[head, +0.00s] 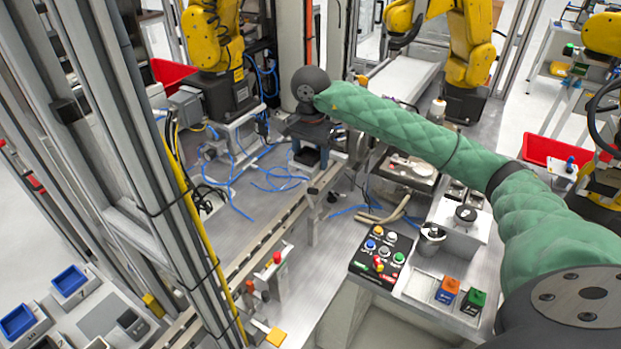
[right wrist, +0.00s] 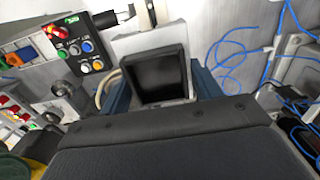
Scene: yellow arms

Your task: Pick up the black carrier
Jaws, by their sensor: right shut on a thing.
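The black carrier (head: 307,158) is a small dark, box-like piece with a grey rim, low between the blue fingers of my right gripper (head: 309,152) in the head view. In the right wrist view the carrier (right wrist: 158,74) shows its dark hollow face, with a blue finger on each side. My right gripper is shut on it and points downward. Its lower part is partly hidden by the fingers, and I cannot tell whether it touches what is beneath. My left gripper is not in view.
A long rail (head: 270,228) runs close by, toward the lower left. Blue cables (head: 232,185) lie loose on the metal table. A button panel (head: 379,255) and orange and green blocks (head: 448,290) are to the right. Yellow robot arms (head: 213,38) stand behind.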

